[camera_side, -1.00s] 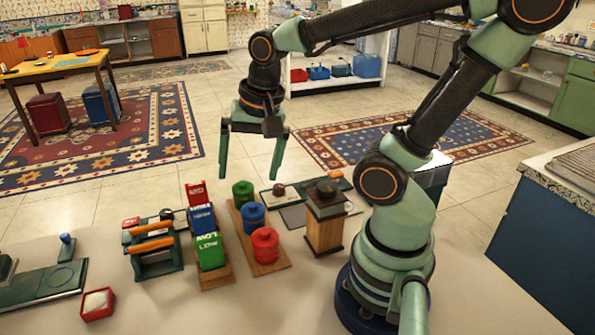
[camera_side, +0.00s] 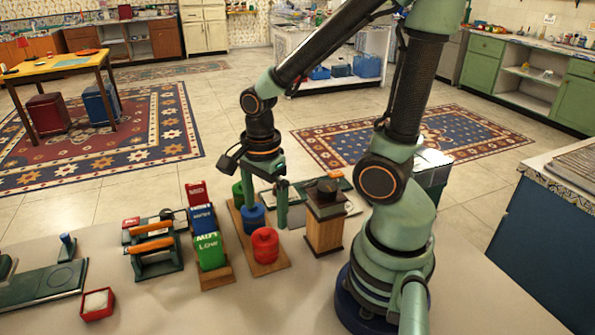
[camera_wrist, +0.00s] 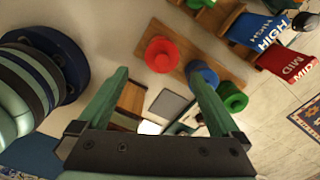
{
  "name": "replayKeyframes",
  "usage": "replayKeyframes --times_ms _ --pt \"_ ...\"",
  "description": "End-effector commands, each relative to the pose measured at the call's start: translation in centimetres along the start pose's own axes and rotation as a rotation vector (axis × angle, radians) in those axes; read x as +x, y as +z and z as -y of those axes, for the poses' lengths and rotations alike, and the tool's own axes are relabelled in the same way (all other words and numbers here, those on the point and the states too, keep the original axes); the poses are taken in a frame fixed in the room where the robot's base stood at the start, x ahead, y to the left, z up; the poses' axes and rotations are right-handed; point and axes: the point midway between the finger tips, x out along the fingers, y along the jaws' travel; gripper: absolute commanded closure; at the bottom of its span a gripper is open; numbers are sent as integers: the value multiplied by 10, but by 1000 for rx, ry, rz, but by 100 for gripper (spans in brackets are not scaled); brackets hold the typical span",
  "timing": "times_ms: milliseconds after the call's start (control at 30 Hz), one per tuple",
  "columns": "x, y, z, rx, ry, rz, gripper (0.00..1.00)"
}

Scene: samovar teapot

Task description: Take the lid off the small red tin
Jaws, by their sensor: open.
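The small red tin (camera_side: 265,245) with a round knob on its lid stands at the near end of a wooden board (camera_side: 274,267). It also shows in the wrist view (camera_wrist: 162,54), up and left of centre, with its lid on. A blue tin (camera_side: 254,219) and a green tin (camera_wrist: 232,96) stand farther along the same board. My gripper (camera_side: 263,216) is open, pointing down near the blue tin, behind the red tin in the side view. In the wrist view my gripper (camera_wrist: 161,75) has its two fingers spread, with the left fingertip near the red tin's side and the right near the blue tin.
Left of the board is a rack of labelled red, blue and green blocks (camera_side: 209,250). A wooden box with a dark top (camera_side: 325,222) stands close on the right. A small red box (camera_side: 97,303) lies at the front left.

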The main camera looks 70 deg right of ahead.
Motion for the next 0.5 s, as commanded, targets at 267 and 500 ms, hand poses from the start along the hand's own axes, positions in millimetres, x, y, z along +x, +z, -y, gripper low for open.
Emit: replayKeyframes --times_ms 267,500 --pt "16 1 0 -2 3 -1 0" --pt "43 3 2 -2 5 -1 0"
